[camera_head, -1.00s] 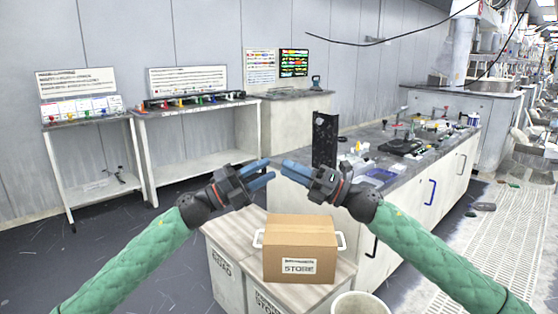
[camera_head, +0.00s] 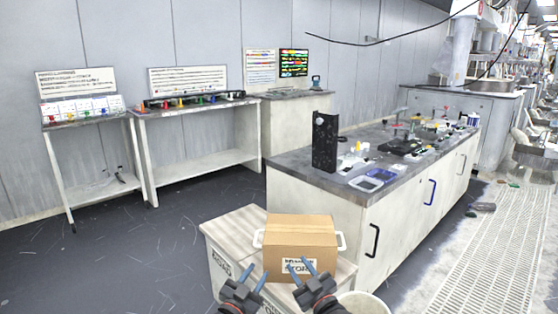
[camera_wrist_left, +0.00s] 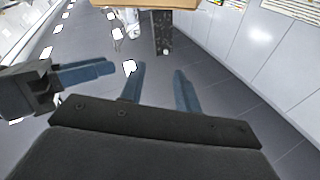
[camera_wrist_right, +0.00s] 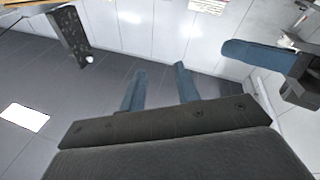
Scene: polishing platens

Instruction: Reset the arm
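My left gripper (camera_head: 256,279) is low in the head view, in front of the cardboard box. Its two blue fingers (camera_wrist_left: 158,88) are apart with nothing between them. My right gripper (camera_head: 302,270) is just to its right, close beside it. Its fingers (camera_wrist_right: 158,88) are also apart and empty. Each wrist view shows part of the other gripper at one side. In the head view the fingertips overlap the front of the box, and I cannot tell whether they touch it. Most of both arms is out of view below.
The cardboard box (camera_head: 300,238) labelled STORE stands on a low cabinet (camera_head: 236,229). A round bin (camera_head: 362,304) is at the bottom right. A workbench (camera_head: 330,185) with a black upright block (camera_head: 325,142) and small items is behind. Open floor (camera_head: 120,250) lies to the left.

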